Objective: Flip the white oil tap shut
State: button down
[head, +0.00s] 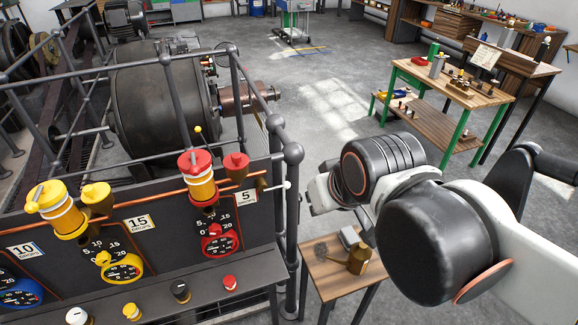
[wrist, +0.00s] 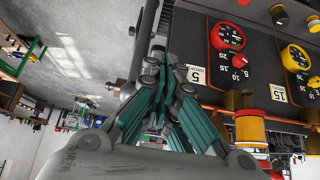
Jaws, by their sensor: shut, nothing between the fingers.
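A small pale lever (head: 287,184), which looks like the white oil tap, sticks out at the right end of the copper pipe (head: 145,196) on the dark panel's right edge. It is too small to tell how far it is turned. In the wrist view I cannot make the tap out; the fingers may hide it. My gripper (wrist: 166,64) is shut and empty, its fingertips close to the panel's edge by the number 5 plate. In the head view my arm stands right of the panel, and I cannot see the fingertips there.
A railing post (head: 291,225) stands beside the panel's right edge. Red oilers (head: 236,165) and yellow oilers (head: 97,193) rise above the pipe. A small wooden table (head: 322,284) with a brass oil can (head: 359,260) stands below my arm. Open floor lies behind.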

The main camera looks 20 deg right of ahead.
jog(key=w+d+r+g+y+p, duration=0.1)
jog(key=w+r+g+p, duration=0.1)
jog(key=w+r+p, duration=0.2)
jog(key=w+d+r+g+y+p, duration=0.1)
jog(key=w+r+p, duration=0.3)
jog(key=w+p, duration=0.4)
jog(key=w+d+g, duration=0.1)
jog(key=w, duration=0.3)
jog(key=shift+w+r+p, duration=0.3)
jog(key=shift+w+p, duration=0.05)
jog(key=shift+w, duration=0.05)
jog(key=shift+f, duration=0.15)
jog(key=b, duration=0.2)
send_over(276, 188)
jog(key=w+d, duration=0.5)
notch_tip(276, 188, down, 9)
jog(key=s+f, duration=0.1)
jog(key=s+a+f, duration=0.1)
jog(key=f, duration=0.1)
jog(key=shift+s+f, duration=0.25)
jog(key=shift+s, duration=0.1)
jog(key=shift+f+y+b, duration=0.1)
jog(key=shift+y+b, duration=0.2)
